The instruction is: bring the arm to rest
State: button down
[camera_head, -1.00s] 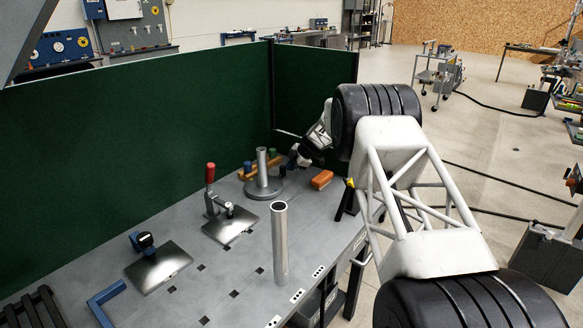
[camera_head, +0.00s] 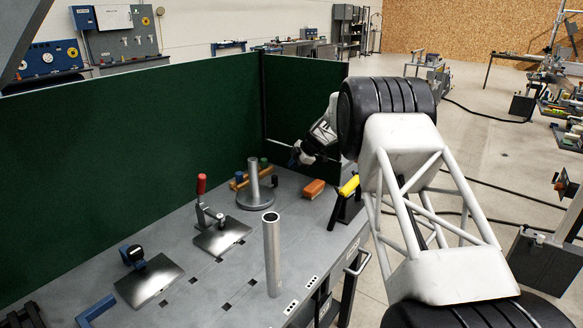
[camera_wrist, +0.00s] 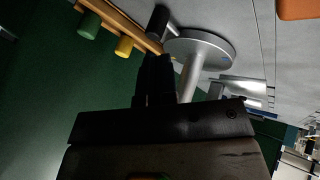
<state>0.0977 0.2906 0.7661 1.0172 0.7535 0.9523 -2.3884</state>
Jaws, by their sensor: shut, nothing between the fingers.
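My gripper (camera_head: 296,157) is raised above the far end of the grey workbench (camera_head: 225,285), in front of the green panel (camera_head: 130,165). It is small and partly unclear in the head view. In the wrist view its dark fingers (camera_wrist: 154,80) are together, with nothing between them. Behind the fingers in that view is a grey round-based post (camera_wrist: 190,72). My white arm runs from the lower right to the gripper.
A wooden rack (camera_wrist: 118,18) with green and yellow pegs is near the post. An orange block (camera_head: 314,188), a yellow-handled tool (camera_head: 349,185), a tall metal tube (camera_head: 272,260) and a red-handled clamp (camera_head: 201,190) stand on the bench. Open floor lies right.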

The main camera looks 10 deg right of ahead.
jog(key=s+a+r+m+h, duration=0.1)
jog(key=s+r+m, duration=0.3)
jog(key=s+r, duration=0.5)
jog(key=s+r+m+h, duration=0.1)
jog(key=s+r+m, duration=0.3)
jog(key=s, duration=1)
jog(key=s+a+r+m+h, duration=0.1)
jog(key=s+r+m, duration=0.2)
jog(key=s+r, duration=0.65)
jog(key=s+f+m+h, duration=0.1)
jog(key=s+f+m, duration=0.1)
jog(key=s, duration=1.1)
jog(key=s+d+f+m+h, duration=0.1)
jog(key=s+m, duration=0.4)
jog(key=s, duration=0.9)
jog(key=s+d+f+m+h, duration=0.1)
jog(key=s+f+m, duration=0.1)
jog(key=s, duration=1.2)
jog(key=shift+f+m+g+h, duration=0.35)
jog(key=shift+m+g+h, duration=0.05)
jog(key=shift+m, duration=0.4)
